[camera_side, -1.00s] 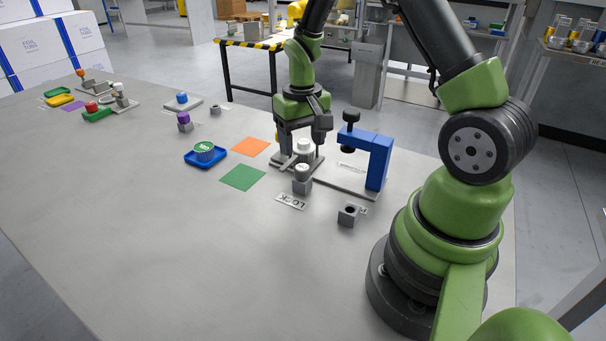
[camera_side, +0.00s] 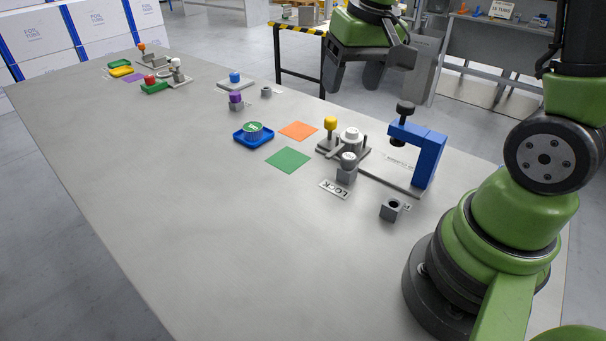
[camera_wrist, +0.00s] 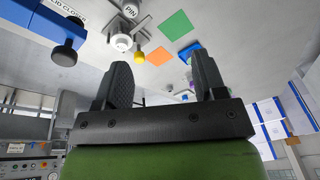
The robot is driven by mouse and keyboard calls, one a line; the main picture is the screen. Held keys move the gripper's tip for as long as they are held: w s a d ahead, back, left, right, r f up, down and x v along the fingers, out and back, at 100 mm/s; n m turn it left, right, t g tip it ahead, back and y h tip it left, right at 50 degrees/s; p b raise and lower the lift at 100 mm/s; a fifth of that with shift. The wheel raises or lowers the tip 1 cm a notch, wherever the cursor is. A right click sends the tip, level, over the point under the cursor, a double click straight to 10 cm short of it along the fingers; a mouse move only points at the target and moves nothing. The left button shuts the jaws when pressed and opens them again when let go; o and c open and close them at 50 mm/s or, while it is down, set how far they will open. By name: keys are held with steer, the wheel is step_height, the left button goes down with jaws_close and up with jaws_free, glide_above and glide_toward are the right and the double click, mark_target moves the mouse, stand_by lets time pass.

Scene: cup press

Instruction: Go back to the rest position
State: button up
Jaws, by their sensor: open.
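My gripper (camera_side: 353,86) is raised above the far edge of the table in the side view. Its two fingers are apart with nothing between them. In the wrist view my gripper (camera_wrist: 163,75) also shows two spread, empty fingers. Below it stands a grey fixture plate (camera_side: 327,148) with a yellow knob (camera_side: 330,123) and a white round part (camera_side: 350,135). Beside it is the blue press frame (camera_side: 428,158) with a black knob (camera_side: 405,108).
A grey block with a hole (camera_side: 391,210) is at the front right. Smaller fixtures stand at far left. The near left table is clear.

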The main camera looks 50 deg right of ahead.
steer(key=s+a+r+t+y, duration=0.1)
steer(key=s+a+r+t, duration=0.1)
steer(key=s+a+r, duration=0.2)
steer(key=s+a+r+n+t+y, duration=0.1)
steer(key=s+a+r, duration=0.3)
steer(key=s, duration=0.4)
steer(key=shift+a+r+n+t, duration=0.2)
steer(key=shift+a+n+t, duration=0.15)
steer(key=shift+t, duration=0.45)
steer(key=shift+s, duration=0.1)
steer(key=shift+c, duration=0.4)
steer(key=m+g, duration=0.2)
steer(key=g, duration=0.8)
glide_above(348, 155)
steer(key=w+d, duration=0.1)
steer(key=w, duration=0.1)
step_height(348, 155, down, 20)
steer(key=shift+d+x, duration=0.1)
steer(key=shift+x, duration=1.9)
steer(key=shift+d+x, duration=0.15)
steer(key=shift+x, duration=1.9)
